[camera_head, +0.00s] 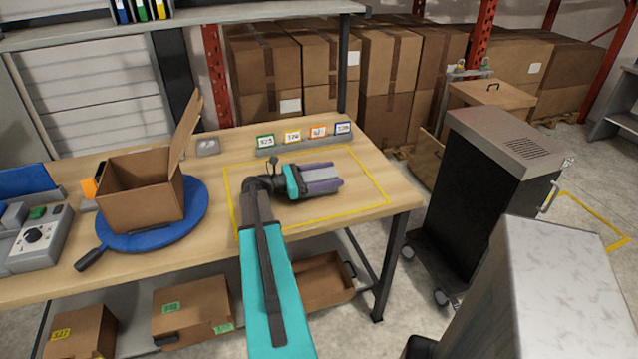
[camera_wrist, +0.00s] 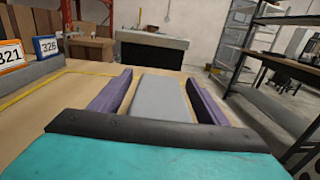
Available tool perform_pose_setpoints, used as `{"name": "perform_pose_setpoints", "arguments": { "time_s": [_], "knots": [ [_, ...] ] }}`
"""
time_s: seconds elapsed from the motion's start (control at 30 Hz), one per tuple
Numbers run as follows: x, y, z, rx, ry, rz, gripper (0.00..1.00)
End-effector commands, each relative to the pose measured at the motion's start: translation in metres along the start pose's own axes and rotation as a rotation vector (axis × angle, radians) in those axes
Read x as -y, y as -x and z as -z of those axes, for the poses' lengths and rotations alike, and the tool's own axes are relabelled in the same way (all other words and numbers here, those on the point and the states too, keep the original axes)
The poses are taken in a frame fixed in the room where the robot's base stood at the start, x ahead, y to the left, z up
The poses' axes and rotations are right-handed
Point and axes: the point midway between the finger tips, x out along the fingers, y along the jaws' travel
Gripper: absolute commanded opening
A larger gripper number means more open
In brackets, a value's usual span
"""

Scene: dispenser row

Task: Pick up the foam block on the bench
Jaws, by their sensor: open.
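The foam block (camera_wrist: 160,98) is a grey rectangular block lying on the bench (camera_head: 215,230). In the wrist view it lies lengthwise between the two purple fingers of my gripper (camera_wrist: 160,90), with a thin gap visible on each side. In the head view my gripper (camera_head: 321,179) is low over the bench inside the yellow outline, and the grey foam block (camera_head: 320,174) shows between its fingers. The gripper is open. The near end of the block is hidden by the gripper's dark palm edge in the wrist view.
Numbered cards (camera_head: 304,136) stand in a holder behind the gripper. An open cardboard box (camera_head: 140,207) sits on a blue round turntable (camera_head: 190,215) to the left. A black cabinet (camera_head: 470,200) stands right of the bench. The bench's right end is clear.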

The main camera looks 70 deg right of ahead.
Motion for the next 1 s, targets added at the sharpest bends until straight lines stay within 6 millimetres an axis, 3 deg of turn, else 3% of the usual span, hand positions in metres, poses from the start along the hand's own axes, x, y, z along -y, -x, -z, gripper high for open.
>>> {"name": "perform_pose_setpoints", "arguments": {
  "time_s": [0.3, 0.57, 1.0],
  "knots": [
    [0.0002, -0.0003, 0.0000, 0.000, 0.000, 0.001, 0.67],
    [0.0003, -0.0006, 0.0000, 0.000, 0.000, 0.002, 0.26],
    [0.0006, -0.0010, -0.0043, 0.000, 0.000, 0.002, 0.25]
  ]
}}
